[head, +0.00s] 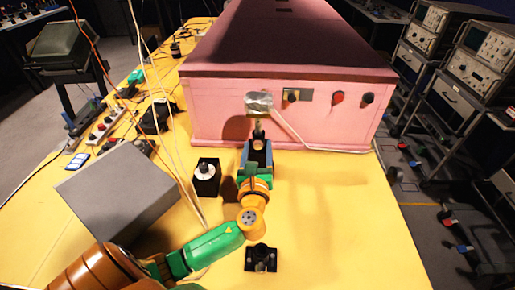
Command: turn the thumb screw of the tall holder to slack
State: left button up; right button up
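A silver, foil-like object (258,104) sits in front of the pink wall, with a thin dark post (258,128) below it. My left gripper (258,146) is right at the lower part of this post, fingers pointing away towards the pink wall. It covers most of whatever holder carries the post, so the tall holder and its thumb screw cannot be made out. Whether the fingers touch or grip anything is too small to tell. A black block with a white round top (206,172) stands to the left of the gripper. My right gripper is out of view.
The pink enclosure (330,122) with a dark sloping top stands behind, with knobs on its front. A pale cable (300,138) runs from the silver object to the right. A grey box (135,195) stands left, a low black mount (262,258) in front. The yellow table is clear at right.

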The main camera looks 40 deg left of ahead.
pick_arm(q)
jog(key=shift+s+d+r, duration=0.1)
jog(key=shift+s+d, duration=0.05)
grip_shut()
jog(key=n+b, duration=0.1)
jog(key=n, duration=0.3)
jog(key=n+b, duration=0.1)
jog(key=n, duration=0.4)
jog(key=shift+n, duration=0.3)
jog(key=n+b, duration=0.2)
jog(key=n, duration=0.2)
jog(key=n+b, duration=0.1)
jog(key=n, duration=0.4)
jog(key=shift+r, duration=0.1)
dwell(0.4)
